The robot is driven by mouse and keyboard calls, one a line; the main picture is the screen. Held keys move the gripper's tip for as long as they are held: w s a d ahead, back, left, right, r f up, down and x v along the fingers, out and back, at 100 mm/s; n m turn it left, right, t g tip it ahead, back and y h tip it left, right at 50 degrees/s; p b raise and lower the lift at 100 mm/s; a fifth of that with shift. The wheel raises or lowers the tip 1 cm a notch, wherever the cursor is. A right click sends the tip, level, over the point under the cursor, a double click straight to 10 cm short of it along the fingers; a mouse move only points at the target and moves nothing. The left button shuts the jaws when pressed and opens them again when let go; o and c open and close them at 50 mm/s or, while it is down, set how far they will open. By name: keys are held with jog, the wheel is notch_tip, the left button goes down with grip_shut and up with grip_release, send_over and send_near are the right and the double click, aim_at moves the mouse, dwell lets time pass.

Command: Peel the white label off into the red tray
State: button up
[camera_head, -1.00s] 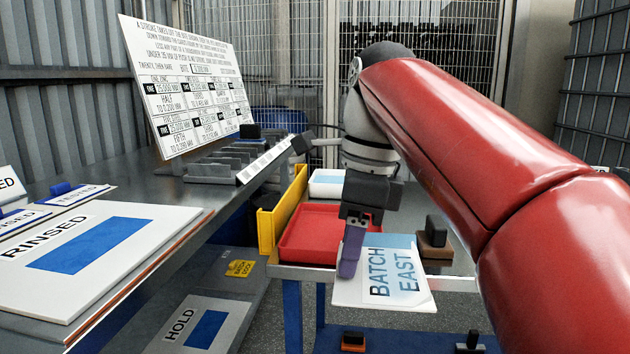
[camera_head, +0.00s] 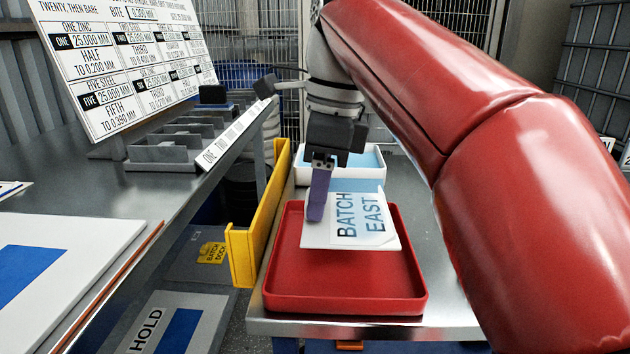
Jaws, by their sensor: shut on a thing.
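A white label (camera_head: 376,231) with the blue words "BATCH EAST" hangs from my gripper (camera_head: 316,212). The gripper has a dark grey body and a purple finger, and it is shut on the label's left edge. The label is over the far part of the red tray (camera_head: 345,303), apparently above its floor. The near part of the tray shows bare. The tray stands on a grey metal table (camera_head: 455,315). The second finger is hidden, and so is the tray's floor under the label.
A white tray with a blue inside (camera_head: 369,160) stands just behind the red tray. A yellow bin wall (camera_head: 262,222) runs along the left side. A steel bench (camera_head: 105,200) with grey slotted holders and a large sign board (camera_head: 125,62) lies at left. My red arm covers the right.

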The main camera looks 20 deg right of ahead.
jog(key=shift+r, duration=0.1)
jog(key=shift+f+b, duration=2)
jog(key=shift+f, duration=0.85)
jog(key=shift+f, duration=0.35)
jog(key=o, duration=1.1)
jog(key=shift+r+p, duration=2.15)
jog(key=shift+r, duration=1.35)
